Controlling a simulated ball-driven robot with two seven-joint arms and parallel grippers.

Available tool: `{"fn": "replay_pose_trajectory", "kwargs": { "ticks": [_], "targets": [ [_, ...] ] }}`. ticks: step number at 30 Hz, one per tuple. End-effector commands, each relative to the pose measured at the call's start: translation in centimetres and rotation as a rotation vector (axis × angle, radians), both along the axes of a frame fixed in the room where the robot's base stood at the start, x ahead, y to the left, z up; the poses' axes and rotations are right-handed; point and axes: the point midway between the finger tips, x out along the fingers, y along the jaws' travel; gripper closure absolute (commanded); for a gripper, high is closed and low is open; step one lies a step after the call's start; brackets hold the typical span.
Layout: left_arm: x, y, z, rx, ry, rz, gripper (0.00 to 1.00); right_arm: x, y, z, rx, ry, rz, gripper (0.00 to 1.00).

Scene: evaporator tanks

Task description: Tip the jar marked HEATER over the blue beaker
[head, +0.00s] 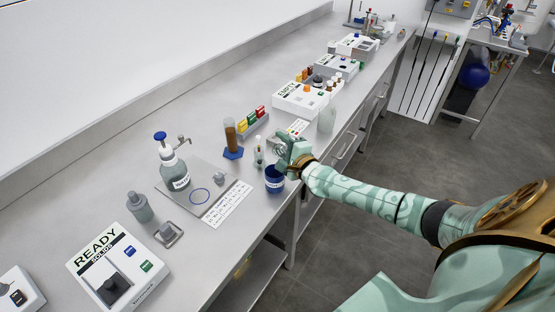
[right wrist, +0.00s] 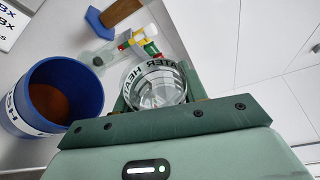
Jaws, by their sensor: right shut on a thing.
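The blue beaker (head: 275,182) stands upright on the bench near its front edge. In the right wrist view the beaker (right wrist: 62,92) is at the left, with brown inside it and a white label on its side. My right gripper (head: 287,155) is just above and behind the beaker in the head view. In the right wrist view it is shut on a clear glass jar (right wrist: 158,88) with HEATER lettering around it, beside the beaker. The jar's exact tilt is hard to tell, and the gripper mostly hides it in the head view. My left gripper is not in view.
A cylinder of brown liquid (head: 231,134) on a blue base and a rack of coloured vials (head: 253,122) stand behind. A pump bottle (head: 174,172) on a steel plate and a label card (head: 227,203) are left.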

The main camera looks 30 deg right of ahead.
Motion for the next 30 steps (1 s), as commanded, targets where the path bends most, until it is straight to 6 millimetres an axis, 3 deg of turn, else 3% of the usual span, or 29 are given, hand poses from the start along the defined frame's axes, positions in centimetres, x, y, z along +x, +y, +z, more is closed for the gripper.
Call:
{"fn": "replay_pose_trajectory", "kwargs": {
  "ticks": [30],
  "targets": [
    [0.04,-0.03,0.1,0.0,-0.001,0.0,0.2,-0.02,0.09,0.34,-0.066,-0.025,0.0,0.86]
  ]
}}
